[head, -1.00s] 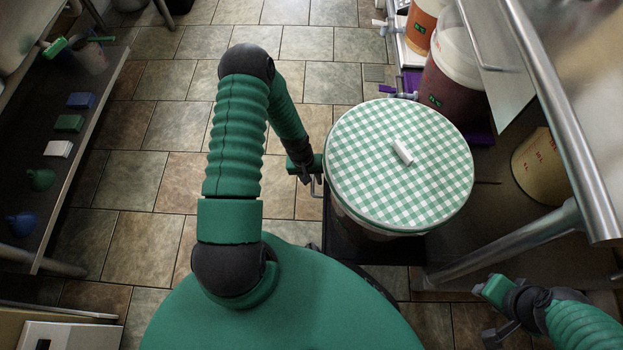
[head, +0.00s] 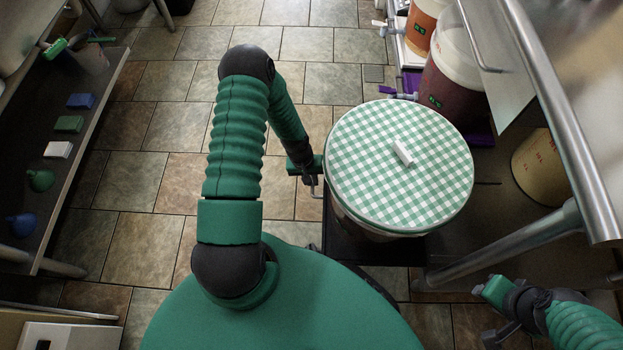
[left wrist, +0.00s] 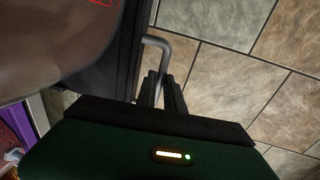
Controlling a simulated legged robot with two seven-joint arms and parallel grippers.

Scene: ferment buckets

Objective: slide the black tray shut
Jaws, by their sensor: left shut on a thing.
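The black tray (head: 375,253) juts out from the shelf, with a bucket (head: 399,168) under a green-and-white checked cloth cover standing on it. The bucket hides much of the tray. The tray's dark front edge also shows in the left wrist view (left wrist: 131,55). A bent metal handle (left wrist: 158,45) is fixed to that edge. My left gripper (head: 314,181) is at the tray's left side, its fingers (left wrist: 160,92) shut on the handle. My right gripper (head: 487,312) is at the lower right, away from the tray; its fingers are too dark to read.
A purple-red bucket (head: 452,75) and an orange one (head: 419,28) stand behind, with taps toward the aisle. A metal post (head: 505,243) and rail (head: 560,110) are on the right. A yellowish bucket (head: 541,166) sits beyond. Tiled floor (head: 160,130) is open on the left.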

